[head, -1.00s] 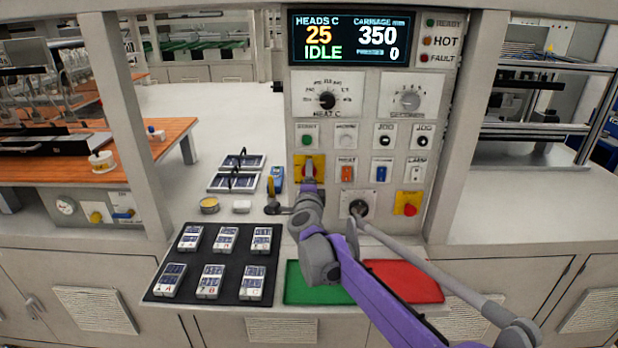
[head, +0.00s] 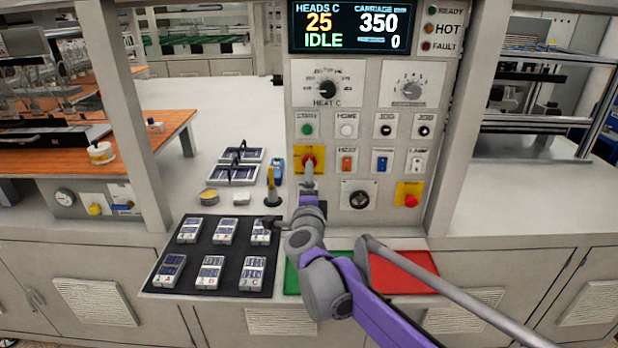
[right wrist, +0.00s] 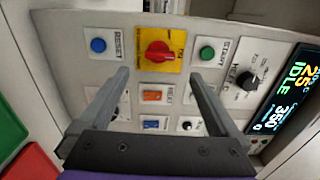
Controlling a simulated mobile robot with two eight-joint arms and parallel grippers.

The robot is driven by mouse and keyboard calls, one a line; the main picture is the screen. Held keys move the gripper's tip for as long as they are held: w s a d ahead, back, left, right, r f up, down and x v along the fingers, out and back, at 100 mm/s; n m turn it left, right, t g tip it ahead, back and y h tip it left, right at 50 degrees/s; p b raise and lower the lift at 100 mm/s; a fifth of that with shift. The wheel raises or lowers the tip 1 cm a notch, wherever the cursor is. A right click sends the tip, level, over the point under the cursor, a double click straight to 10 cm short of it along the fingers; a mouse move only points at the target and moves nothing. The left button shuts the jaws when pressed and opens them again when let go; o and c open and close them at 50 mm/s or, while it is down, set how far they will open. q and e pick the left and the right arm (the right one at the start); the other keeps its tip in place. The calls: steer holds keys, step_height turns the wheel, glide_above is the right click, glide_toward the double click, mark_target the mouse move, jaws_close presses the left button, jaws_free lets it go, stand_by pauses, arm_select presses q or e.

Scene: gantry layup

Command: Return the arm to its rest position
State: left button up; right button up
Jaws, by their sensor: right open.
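My right arm, purple and grey, comes in from the lower right in the head view. Its gripper (head: 308,174) is seen from behind, pointing at the control panel (head: 440,160) just below the red rotary switch (head: 309,160) on its yellow plate. In the right wrist view the two fingers of my right gripper (right wrist: 160,76) stand wide apart with nothing between them. Beyond them is the panel face, with the red switch (right wrist: 159,54) and an orange button (right wrist: 154,96). The gripper appears apart from the panel. My left gripper is not in view.
A black tray (head: 217,258) with several labelled modules lies left of the arm. A green pad (head: 291,277) and a red pad (head: 405,272) lie under the arm. Posts flank the panel.

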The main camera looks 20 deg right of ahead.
steer(key=shift+v, duration=1)
